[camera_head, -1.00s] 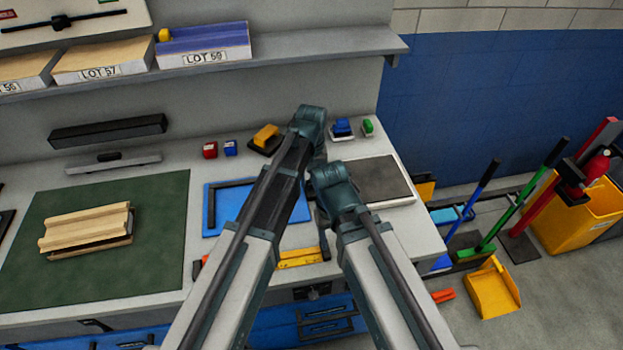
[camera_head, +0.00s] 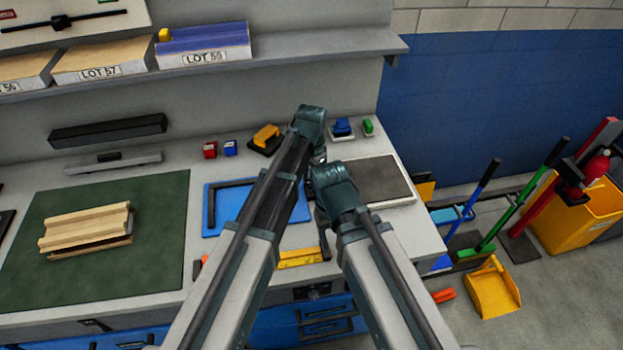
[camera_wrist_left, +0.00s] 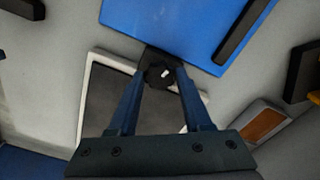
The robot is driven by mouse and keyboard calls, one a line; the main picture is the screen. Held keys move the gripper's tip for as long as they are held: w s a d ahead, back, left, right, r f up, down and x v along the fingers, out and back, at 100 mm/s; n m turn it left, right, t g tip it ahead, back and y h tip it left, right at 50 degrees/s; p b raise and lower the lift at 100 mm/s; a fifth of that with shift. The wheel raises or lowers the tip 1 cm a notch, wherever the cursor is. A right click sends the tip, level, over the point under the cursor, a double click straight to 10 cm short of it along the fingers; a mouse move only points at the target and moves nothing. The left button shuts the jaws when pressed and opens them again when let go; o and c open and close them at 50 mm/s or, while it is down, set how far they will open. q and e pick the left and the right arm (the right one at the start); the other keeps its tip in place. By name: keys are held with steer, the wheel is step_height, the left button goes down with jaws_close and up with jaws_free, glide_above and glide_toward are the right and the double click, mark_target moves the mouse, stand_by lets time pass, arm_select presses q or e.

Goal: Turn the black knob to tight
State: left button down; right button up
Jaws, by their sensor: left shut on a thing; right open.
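The black knob (camera_wrist_left: 156,75) shows in the left wrist view, between my left fingertips. It has a small white mark on top and sits on a dark square base by the blue panel's corner. My left gripper (camera_wrist_left: 160,78) is shut on the knob, with one finger on each side. In the head view my left gripper (camera_head: 319,156) is mostly hidden by my arms, and the knob cannot be made out there. My right gripper (camera_head: 323,238) is lower, near the yellow bar, partly hidden by its own arm; it is open. No tight label is readable.
The blue panel (camera_head: 217,208) with a black square tool and the white-rimmed grey plate (camera_head: 378,180) flank the grippers. A yellow bar (camera_head: 299,258) lies at the bench front. Wooden pieces (camera_head: 85,228) lie on the green mat (camera_head: 150,215) at left.

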arm_select(q)
steer(key=m, duration=1.1)
steer(key=shift+m, duration=1.9)
steer(key=shift+c, duration=1.7)
jaws_free()
steer(key=shift+r, duration=0.1)
arm_select(e)
steer(key=shift+r, duration=0.1)
